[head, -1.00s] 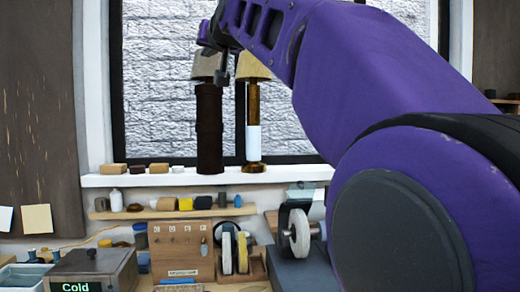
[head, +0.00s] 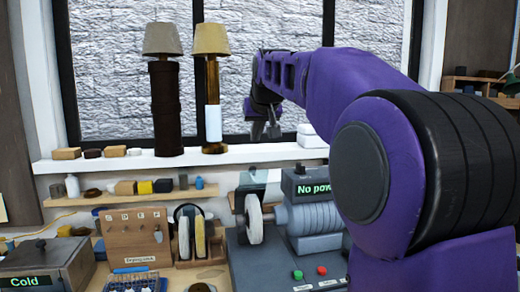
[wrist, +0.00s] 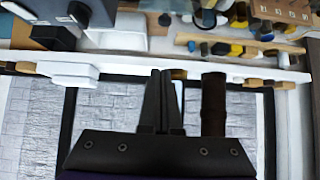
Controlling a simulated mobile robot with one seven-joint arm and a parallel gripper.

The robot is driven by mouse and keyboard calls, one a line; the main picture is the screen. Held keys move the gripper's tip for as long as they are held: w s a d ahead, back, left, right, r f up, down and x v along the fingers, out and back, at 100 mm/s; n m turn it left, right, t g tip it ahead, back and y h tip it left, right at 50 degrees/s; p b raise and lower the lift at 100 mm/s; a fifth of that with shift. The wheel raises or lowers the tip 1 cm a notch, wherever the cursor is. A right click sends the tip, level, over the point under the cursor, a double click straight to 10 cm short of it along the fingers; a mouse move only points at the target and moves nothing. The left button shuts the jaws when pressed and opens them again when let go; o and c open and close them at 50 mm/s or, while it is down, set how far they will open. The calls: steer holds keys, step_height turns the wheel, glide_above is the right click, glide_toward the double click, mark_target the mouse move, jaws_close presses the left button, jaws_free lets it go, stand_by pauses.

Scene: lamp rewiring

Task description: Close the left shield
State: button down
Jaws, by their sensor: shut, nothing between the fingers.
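The bench grinder (head: 315,215) stands on a grey base at the right, with a pale left wheel (head: 254,219) facing me. A pale, see-through plate, which looks like the left shield (head: 262,177), sits above that wheel and looks raised. My arm partly hides the grinder's right side, and a right shield cannot be seen. My gripper (head: 265,131) is in front of the window, above and behind the grinder, apart from the shield. In the wrist view my gripper (wrist: 162,75) has its fingers together and is empty.
Two lamps (head: 165,95) (head: 211,90) stand on the windowsill left of my gripper. White boxes (head: 312,136) lie on the sill. A wooden rack (head: 135,238) and upright discs (head: 192,237) stand left of the grinder. Red and green buttons (head: 309,273) are on its base.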

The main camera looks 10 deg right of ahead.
mark_target(253, 168)
steer(key=w+f, duration=0.1)
steer(key=f, duration=0.1)
steer(key=w+f, duration=0.2)
steer(key=f, duration=0.1)
steer(key=w+f, duration=0.1)
steer(key=f, duration=0.1)
steer(key=shift+w+a+f, duration=0.1)
steer(key=shift+w+f, duration=0.15)
steer(key=shift+w, duration=0.15)
steer(key=shift+s+f, duration=0.3)
steer(key=shift+s, duration=0.2)
steer(key=shift+f+b, duration=0.2)
steer(key=shift+b, duration=0.35)
steer(key=shift+s+r+t, duration=0.15)
steer(key=shift+s+t, duration=0.1)
steer(key=shift+t, duration=0.05)
steer(key=shift+b, duration=0.35)
